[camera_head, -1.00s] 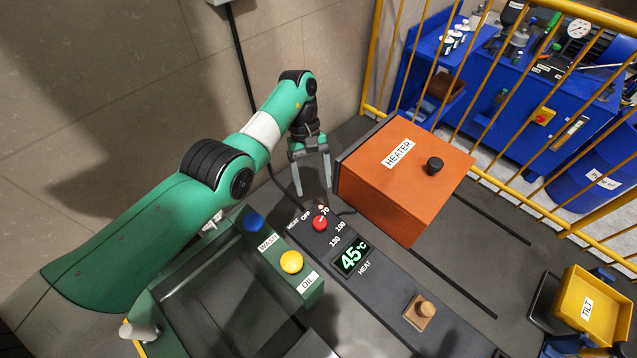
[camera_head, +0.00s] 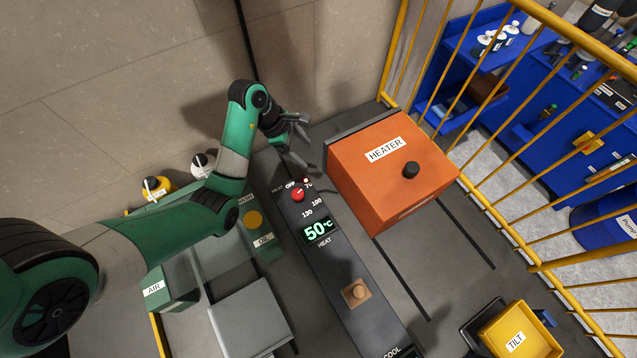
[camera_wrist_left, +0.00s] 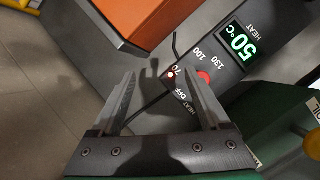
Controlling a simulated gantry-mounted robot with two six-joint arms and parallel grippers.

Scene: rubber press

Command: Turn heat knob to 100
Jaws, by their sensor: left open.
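The red heat knob (camera_head: 298,195) sits on the dark panel, ringed by the labels OFF, 70, 100 and 130. A small lit dot shows beside the 70 mark. The green display (camera_head: 316,230) reads 50°C. The knob also shows in the left wrist view (camera_wrist_left: 204,78), just beyond the right finger. My left gripper (camera_head: 303,145) is open and empty, above and behind the knob, apart from it. Its two fingers (camera_wrist_left: 157,80) are spread in the wrist view with nothing between them. My right gripper is out of view.
The orange heater box (camera_head: 385,170) stands right of the knob, close to my left gripper. The yellow oil button (camera_head: 254,219) is to the left. A wooden knob (camera_head: 355,292) is further down the panel. A yellow railing (camera_head: 420,60) stands behind.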

